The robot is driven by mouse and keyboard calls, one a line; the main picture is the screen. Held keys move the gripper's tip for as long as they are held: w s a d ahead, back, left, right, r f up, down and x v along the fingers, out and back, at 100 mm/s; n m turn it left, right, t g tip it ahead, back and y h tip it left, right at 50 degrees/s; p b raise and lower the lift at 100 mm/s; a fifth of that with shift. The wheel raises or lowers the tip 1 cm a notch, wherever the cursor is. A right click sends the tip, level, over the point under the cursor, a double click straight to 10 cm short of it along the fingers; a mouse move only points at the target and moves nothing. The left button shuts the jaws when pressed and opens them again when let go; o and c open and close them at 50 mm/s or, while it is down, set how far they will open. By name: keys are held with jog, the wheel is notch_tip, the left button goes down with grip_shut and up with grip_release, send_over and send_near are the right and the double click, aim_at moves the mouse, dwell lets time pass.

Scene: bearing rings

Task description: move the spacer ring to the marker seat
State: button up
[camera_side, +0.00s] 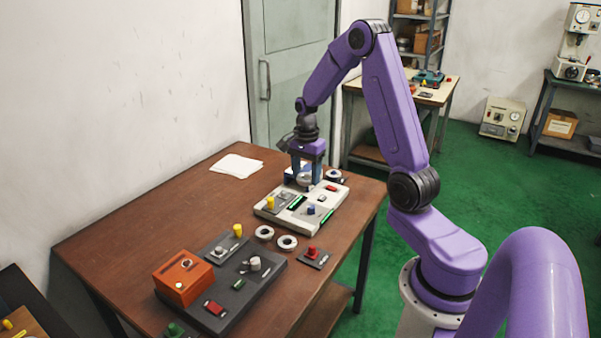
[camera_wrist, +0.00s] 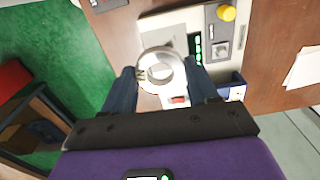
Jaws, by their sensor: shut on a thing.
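A pale, shiny ring, apparently the spacer ring (camera_wrist: 163,53), is between the fingers of my gripper (camera_wrist: 160,67) in the wrist view. My gripper is shut on it, with one dark finger on each side. In the side view my gripper (camera_side: 305,181) points down over the far end of the white panel (camera_side: 340,205), and the ring (camera_side: 305,180) shows between its fingers. Whether the ring touches the panel is hard to tell. I cannot pick out the marker seat with certainty; the ring covers part of the panel in the wrist view.
Two loose rings (camera_side: 264,232) lie on the brown table near the panel, and another dark-centred ring (camera_side: 334,176) is beyond it. The panel carries a yellow knob (camera_side: 270,202), a blue knob (camera_side: 311,209) and a red part (camera_side: 331,188). An orange box (camera_side: 183,277) stands nearer.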

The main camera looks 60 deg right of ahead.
jog(key=w+a+f+n, duration=0.3)
jog(key=w+a, duration=0.5)
jog(key=a, duration=0.5)
jog(key=n, duration=0.3)
send_near(218, 249)
jog(key=shift+d+f, duration=0.15)
jog(key=shift+d, duration=0.05)
jog(key=shift+a+f, duration=0.2)
jog(key=shift+f, duration=1.85)
jog(key=shift+f, duration=1.7)
jog(key=o, duration=1.3)
jog(key=shift+r, duration=3.75)
